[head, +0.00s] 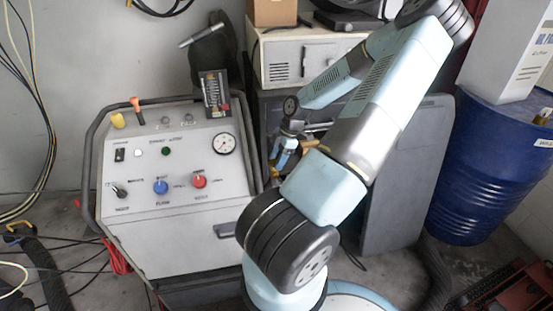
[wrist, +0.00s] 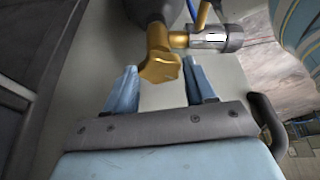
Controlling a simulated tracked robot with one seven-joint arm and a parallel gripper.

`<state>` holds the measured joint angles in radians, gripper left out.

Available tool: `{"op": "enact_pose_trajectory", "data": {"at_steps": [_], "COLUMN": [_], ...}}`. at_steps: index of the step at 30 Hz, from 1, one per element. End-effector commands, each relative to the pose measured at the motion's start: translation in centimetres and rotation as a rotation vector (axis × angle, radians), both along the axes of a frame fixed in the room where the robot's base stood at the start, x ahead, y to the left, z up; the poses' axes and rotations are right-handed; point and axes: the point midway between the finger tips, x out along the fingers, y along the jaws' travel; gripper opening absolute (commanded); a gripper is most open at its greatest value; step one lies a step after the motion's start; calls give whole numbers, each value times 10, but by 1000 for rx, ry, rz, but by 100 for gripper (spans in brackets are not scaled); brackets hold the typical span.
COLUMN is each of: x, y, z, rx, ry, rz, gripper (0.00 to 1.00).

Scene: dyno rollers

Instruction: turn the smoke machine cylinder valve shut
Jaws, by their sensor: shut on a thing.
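The cylinder valve knob (wrist: 160,66) is brass-coloured and sits between the two blue fingers of my gripper (wrist: 159,75) in the wrist view. The fingers are closed in on it from both sides. A brass stem runs up from the knob to a dark rounded cylinder (wrist: 150,8), cut off by the frame's top edge. A brass and silver side fitting (wrist: 213,39) sticks out to the right of the stem. In the head view my gripper is small, behind my arm and beside the machine; the valve is mostly hidden there.
A grey control console (head: 180,225) with knobs and a round gauge stands left of my arm. A white boxy unit (head: 290,58) sits behind it. A blue drum (head: 490,165) stands at the right. Cables (head: 30,120) and a dark hose (head: 48,270) are at the left.

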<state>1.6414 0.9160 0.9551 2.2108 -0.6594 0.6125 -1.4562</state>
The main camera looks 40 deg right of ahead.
Motion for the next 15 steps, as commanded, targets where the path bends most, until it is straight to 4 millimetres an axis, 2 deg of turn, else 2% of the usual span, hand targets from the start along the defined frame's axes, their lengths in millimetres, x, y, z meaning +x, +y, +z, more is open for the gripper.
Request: {"op": "enact_pose_trajectory", "data": {"at_steps": [15], "x": [-4], "y": [3], "z": [1], "rx": [-3], "ry": [-1], "rz": [-489], "gripper": [24]}}
